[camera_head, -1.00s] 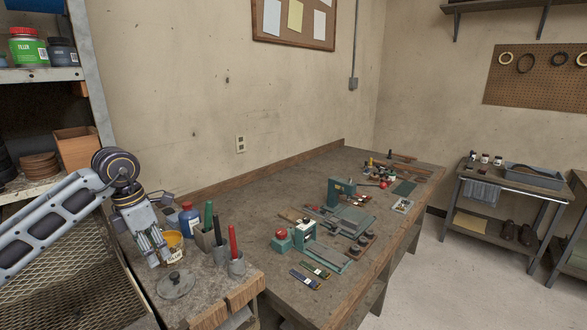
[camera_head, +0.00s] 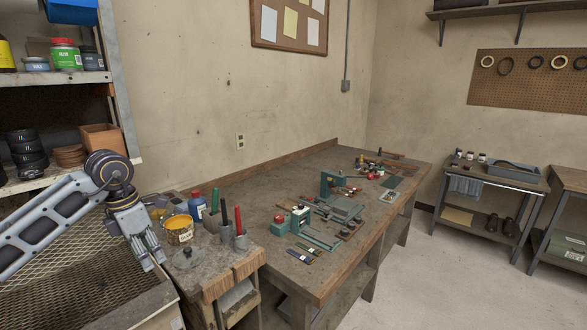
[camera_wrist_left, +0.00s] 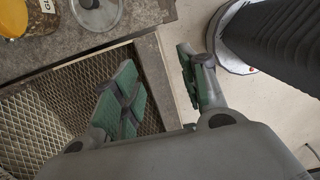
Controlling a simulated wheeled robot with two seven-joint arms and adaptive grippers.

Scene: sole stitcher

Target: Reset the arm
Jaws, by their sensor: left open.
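My left arm comes in from the left in the head view, bent at its elbow. Its gripper (camera_head: 148,252) points down, left of the small side bench (camera_head: 212,277), beside the yellow glue jar (camera_head: 179,229) and apart from it. In the left wrist view the same gripper (camera_wrist_left: 157,88) has its two green-padded fingers spread wide with nothing between them. A bench edge and floor show beyond the fingers. My right gripper is in neither view.
A glass lid (camera_head: 187,258), a blue bottle (camera_head: 197,206) and pots of tools stand on the side bench. The long workbench (camera_head: 270,190) holds stitching gear. Shelves (camera_head: 60,78) stand at left. Mesh (camera_head: 60,255) lies below my arm. Floor (camera_head: 400,290) is clear at right.

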